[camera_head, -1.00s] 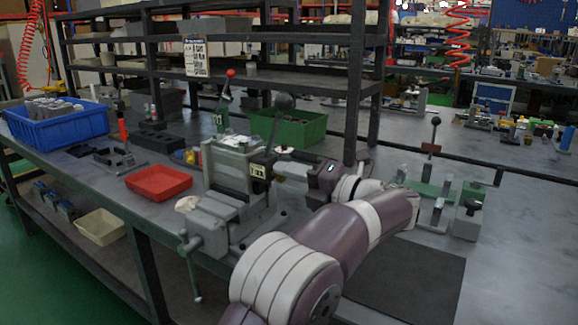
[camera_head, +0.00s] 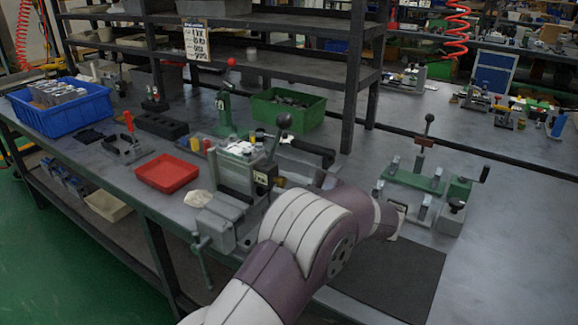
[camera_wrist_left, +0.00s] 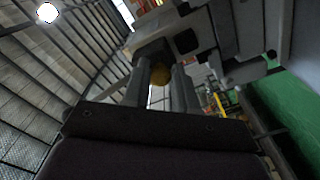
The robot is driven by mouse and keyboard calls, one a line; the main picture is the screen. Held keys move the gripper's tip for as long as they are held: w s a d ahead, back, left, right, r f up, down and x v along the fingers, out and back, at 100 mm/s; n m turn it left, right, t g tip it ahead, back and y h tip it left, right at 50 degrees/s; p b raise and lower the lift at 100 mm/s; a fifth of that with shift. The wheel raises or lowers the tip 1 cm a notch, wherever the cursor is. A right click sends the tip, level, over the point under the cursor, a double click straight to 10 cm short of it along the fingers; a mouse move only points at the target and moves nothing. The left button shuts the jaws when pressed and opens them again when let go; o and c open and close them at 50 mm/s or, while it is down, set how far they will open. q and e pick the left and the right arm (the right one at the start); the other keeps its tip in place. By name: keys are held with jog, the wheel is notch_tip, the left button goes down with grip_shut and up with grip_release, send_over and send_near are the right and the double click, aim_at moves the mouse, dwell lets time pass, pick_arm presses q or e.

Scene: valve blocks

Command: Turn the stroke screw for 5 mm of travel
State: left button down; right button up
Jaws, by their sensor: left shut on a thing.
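The grey clamping fixture (camera_head: 236,190) stands on the bench with a black ball-topped lever and a small label on its side. In the left wrist view a round brass-coloured screw head (camera_wrist_left: 160,74), which I take as the stroke screw, sits between the two grey fingers of my left gripper (camera_wrist_left: 161,90). The fingers are shut on it, below a grey block of the fixture (camera_wrist_left: 185,38). In the head view my arm hides most of the left gripper, to the right of the fixture. The screw's turn and travel cannot be read. My right gripper is not in view.
A red tray (camera_head: 167,173) lies left of the fixture, and a green bin (camera_head: 288,108) stands behind it. A green fixture with a lever (camera_head: 420,180) stands to the right, beyond a dark mat (camera_head: 395,280). A blue crate (camera_head: 62,112) is at far left.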

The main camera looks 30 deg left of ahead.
pick_arm(q)
jog(key=m+p, duration=0.4)
jog(key=p, duration=0.1)
jog(key=m+p, duration=0.3)
jog(key=p, duration=0.3)
jog(key=shift+s+r+m, duration=0.1)
jog(key=shift+r+m, duration=0.1)
jog(key=shift+m, duration=0.2)
jog(key=shift+f+m+p, duration=0.3)
jog(key=shift+m+p, duration=0.9)
jog(key=shift+p, duration=0.1)
jog(key=c, duration=0.9)
grip_release()
jog(key=s+d+b, duration=0.1)
jog(key=d, duration=1.1)
jog(key=shift+d+f+b, duration=0.15)
jog(key=shift+d+b, duration=0.15)
jog(key=shift+d, duration=0.05)
